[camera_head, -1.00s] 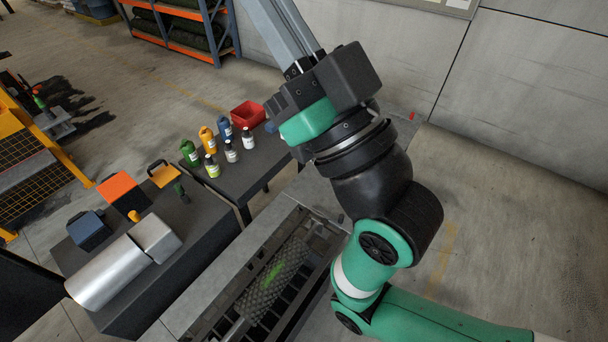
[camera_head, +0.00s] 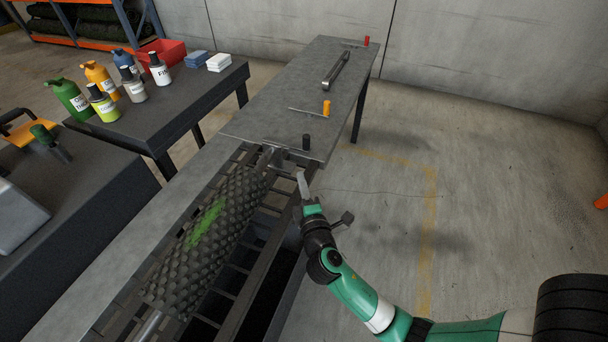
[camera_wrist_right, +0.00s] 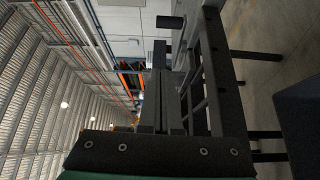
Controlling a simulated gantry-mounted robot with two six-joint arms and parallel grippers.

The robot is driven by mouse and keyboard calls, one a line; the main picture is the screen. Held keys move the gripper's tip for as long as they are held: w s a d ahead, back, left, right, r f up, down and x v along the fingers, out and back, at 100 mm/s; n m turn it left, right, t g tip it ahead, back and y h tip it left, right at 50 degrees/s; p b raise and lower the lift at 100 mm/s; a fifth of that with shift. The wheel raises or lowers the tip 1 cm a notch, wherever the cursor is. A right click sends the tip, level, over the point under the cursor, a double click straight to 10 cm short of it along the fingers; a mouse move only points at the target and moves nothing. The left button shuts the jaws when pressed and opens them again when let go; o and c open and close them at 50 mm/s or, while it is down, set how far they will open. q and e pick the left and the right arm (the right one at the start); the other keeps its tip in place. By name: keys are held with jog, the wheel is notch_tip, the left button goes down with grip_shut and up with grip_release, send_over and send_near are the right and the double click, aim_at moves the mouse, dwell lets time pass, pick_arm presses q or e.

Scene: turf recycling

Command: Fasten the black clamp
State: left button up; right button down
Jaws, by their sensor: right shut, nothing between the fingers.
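The black clamp (camera_head: 306,142) shows as a short dark upright knob at the near end of the grey table, beside the end of the roller. Its lever is hard to make out against the dark frame. My right gripper (camera_head: 301,178) is shut and empty. It is just below and in front of the knob in the head view, apart from it, at the frame's right edge. In the right wrist view the closed fingers (camera_wrist_right: 161,85) point towards a dark cylinder (camera_wrist_right: 171,22), which looks like the knob, beyond the tips. My left gripper is not in view.
A studded black roller (camera_head: 208,240) with a green patch lies in the frame. Orange (camera_head: 326,108) and red (camera_head: 367,41) knobs and a metal bar (camera_head: 336,70) are on the grey table (camera_head: 285,95). Bottles stand on the left bench.

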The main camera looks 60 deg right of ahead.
jog(key=f, duration=0.2)
jog(key=b, duration=0.3)
send_near(304, 151)
jog(key=w+d+r, duration=0.3)
jog(key=w+d, duration=0.1)
jog(key=w, duration=0.1)
jog(key=shift+d, duration=0.3)
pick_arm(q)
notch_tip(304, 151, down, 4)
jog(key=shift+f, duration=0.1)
